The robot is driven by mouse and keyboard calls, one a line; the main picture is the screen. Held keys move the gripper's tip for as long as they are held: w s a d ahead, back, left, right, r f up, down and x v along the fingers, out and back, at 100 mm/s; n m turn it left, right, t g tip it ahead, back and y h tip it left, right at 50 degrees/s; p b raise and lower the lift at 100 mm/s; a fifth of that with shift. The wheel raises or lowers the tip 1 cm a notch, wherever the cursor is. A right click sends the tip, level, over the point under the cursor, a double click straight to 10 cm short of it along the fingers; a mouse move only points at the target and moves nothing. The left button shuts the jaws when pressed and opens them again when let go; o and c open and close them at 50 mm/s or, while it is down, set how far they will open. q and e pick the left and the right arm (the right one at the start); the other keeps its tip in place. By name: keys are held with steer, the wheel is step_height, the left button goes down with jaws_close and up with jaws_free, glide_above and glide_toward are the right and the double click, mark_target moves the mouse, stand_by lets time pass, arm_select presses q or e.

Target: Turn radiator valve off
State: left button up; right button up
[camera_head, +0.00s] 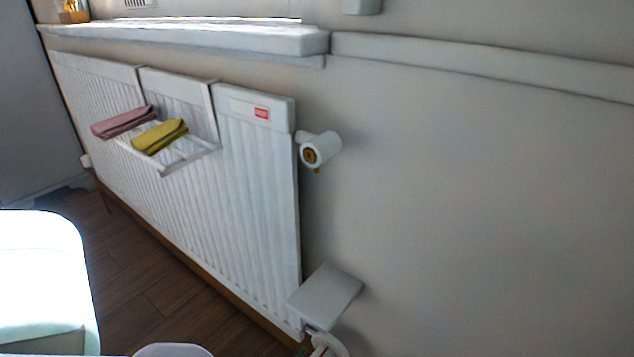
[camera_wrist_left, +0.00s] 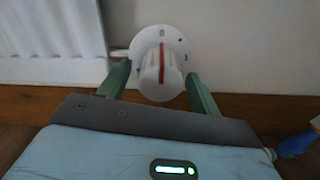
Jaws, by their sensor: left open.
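The radiator (camera_head: 245,180) is a white panel under the windowsill in the head view. The radiator valve (camera_wrist_left: 158,85) fills the upper middle of the left wrist view: a white ribbed knob with a vertical red stripe, in front of a round white dial with small marks. My left gripper (camera_wrist_left: 159,72) is open, its two green fingers to the left and right of the knob. Gaps show beside the knob; contact cannot be told. At the radiator's lower right corner in the head view, a white rounded part (camera_head: 328,346) is cut by the frame's bottom edge. My right gripper is not in view.
A grey-white ledge (camera_head: 326,296) juts out at the radiator's lower right corner. A white cylinder with a brass end (camera_head: 322,148) sits higher up. A rack holds pink (camera_head: 123,122) and yellow (camera_head: 160,136) cloths. A blue object (camera_wrist_left: 298,144) lies right of my left gripper.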

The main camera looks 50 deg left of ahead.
arm_select(q)
steer(key=p+v, duration=0.1)
steer(key=v, duration=0.5)
steer(key=shift+s, duration=0.15)
stand_by(0.3)
